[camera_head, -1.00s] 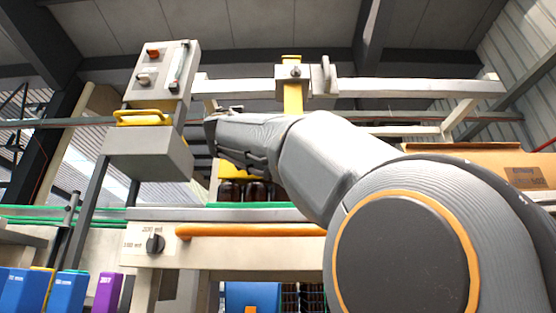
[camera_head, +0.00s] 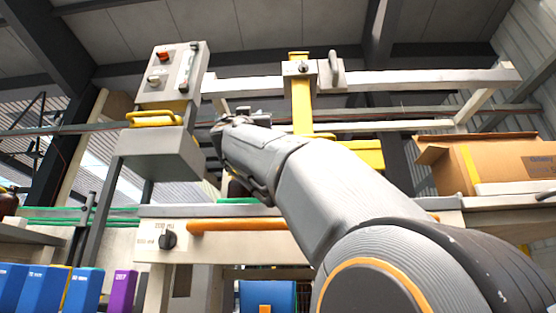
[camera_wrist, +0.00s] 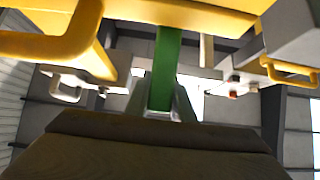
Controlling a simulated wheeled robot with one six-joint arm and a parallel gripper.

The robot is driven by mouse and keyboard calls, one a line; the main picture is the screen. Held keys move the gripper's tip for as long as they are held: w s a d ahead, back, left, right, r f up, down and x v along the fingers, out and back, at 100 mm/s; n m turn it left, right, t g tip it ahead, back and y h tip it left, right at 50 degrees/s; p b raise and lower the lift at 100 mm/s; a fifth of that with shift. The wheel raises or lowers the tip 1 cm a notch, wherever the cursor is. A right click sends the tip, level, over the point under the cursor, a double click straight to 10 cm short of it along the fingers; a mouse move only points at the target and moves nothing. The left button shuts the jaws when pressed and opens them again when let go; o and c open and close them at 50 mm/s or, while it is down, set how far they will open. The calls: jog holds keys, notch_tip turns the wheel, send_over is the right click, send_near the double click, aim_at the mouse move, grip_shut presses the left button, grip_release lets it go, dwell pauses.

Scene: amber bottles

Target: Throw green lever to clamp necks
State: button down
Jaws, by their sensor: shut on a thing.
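The green lever (camera_wrist: 166,68) runs down the middle of the wrist view from under a yellow bar (camera_wrist: 180,14). Its lower end lies between the grey fingers of my gripper (camera_wrist: 160,112), which is shut on it. In the head view my gripper (camera_head: 240,120) is at the far end of my raised arm, right of the control box, and hides the lever. A yellow bracket (camera_head: 303,105) hangs from the overhead beam. Another yellow part (camera_head: 368,153) shows behind my arm. A dark amber bottle (camera_head: 236,188) shows partly below my gripper; its neck is hidden.
A control box (camera_head: 172,75) with a yellow handle (camera_head: 154,118) stands at the left. An orange rail (camera_head: 250,226) and a black knob (camera_head: 167,240) are on the bench front. An open carton (camera_head: 500,160) sits at the right. Coloured bins (camera_head: 60,290) stand lower left.

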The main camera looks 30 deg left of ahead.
jog(key=shift+s+a, duration=0.1)
jog(key=c, duration=1.5)
grip_release()
jog(key=shift+s, duration=0.1)
jog(key=shift+p, duration=0.4)
jog(key=shift+s+d+f+p, duration=0.3)
jog(key=shift+d+f+p, duration=0.05)
jog(key=shift+f+p, duration=0.1)
jog(key=shift+b+v, duration=0.5)
jog(key=shift+v, duration=0.6)
jog(key=s+d, duration=0.1)
jog(key=s, duration=0.2)
jog(key=s+d, duration=0.2)
jog(key=s, duration=0.2)
jog(key=s+d+p, duration=0.1)
jog(key=s+d, duration=0.1)
jog(key=s, duration=0.1)
jog(key=shift+s+d+r, duration=0.1)
jog(key=shift+s+d, duration=0.05)
jog(key=shift+d, duration=0.05)
